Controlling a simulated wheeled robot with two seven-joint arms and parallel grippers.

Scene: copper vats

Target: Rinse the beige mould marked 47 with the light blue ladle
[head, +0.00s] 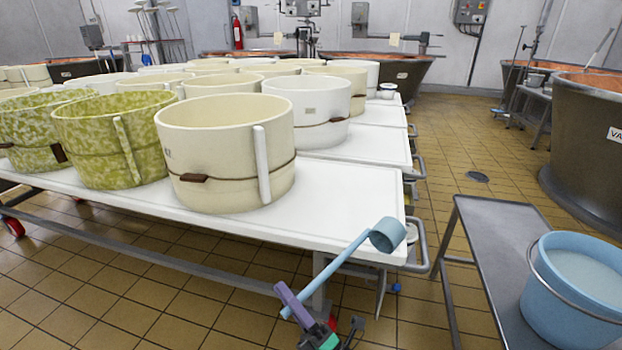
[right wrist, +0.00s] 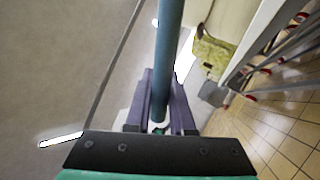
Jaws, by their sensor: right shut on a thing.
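The light blue ladle (head: 345,258) is in my right gripper (head: 291,301), its handle slanting up to the right and its cup (head: 387,236) in front of the white table's near right corner. In the right wrist view the ladle handle (right wrist: 168,45) runs between the two dark purple fingers of the right gripper (right wrist: 160,105), which are shut on it. The beige mould (head: 222,165) stands upright at the table's near edge, with a brown band around it; a small dark mark on its left side is too small to read. My left gripper is not in view.
The white table (head: 340,205) holds several other moulds, including green mottled ones (head: 112,150) and a white one (head: 305,105). At right, a blue bucket (head: 545,310) with pale liquid stands on a grey bench (head: 490,235). Tiled floor (head: 440,150) lies between table and large vats (head: 585,150).

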